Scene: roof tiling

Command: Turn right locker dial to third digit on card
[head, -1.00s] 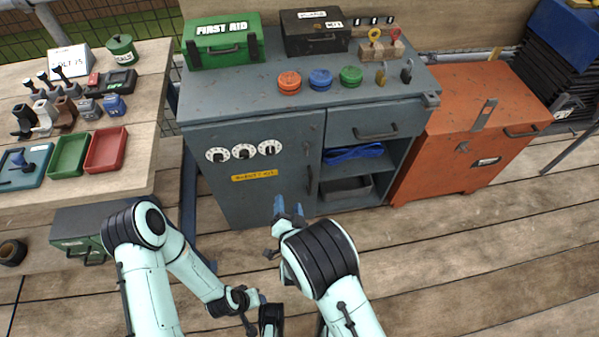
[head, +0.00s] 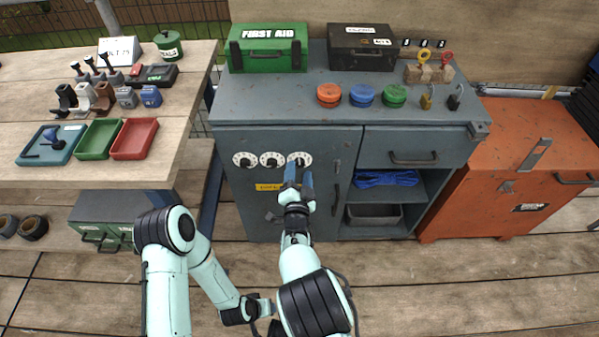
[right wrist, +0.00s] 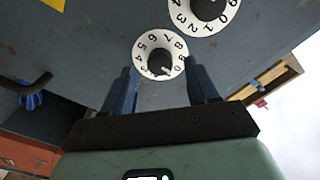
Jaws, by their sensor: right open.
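The right locker dial (head: 299,160) is a white disc with black digits and a black knob, the rightmost of three on the grey cabinet's door. My right gripper (head: 299,178) is open, empty and just in front of it. In the right wrist view the dial (right wrist: 160,56) shows between and beyond the two spread blue fingers (right wrist: 162,85). Its white pointer faces lower right, near the 0. I see no contact. Several small digit tags (head: 424,43) stand at the cabinet's back; I cannot read them surely.
The middle dial (head: 271,160) is close beside; it also shows in the right wrist view (right wrist: 207,10). A yellow label (head: 268,187) is below. The door handle (head: 336,200) stands out to the right. The cabinet top (head: 270,105) carries boxes and coloured discs.

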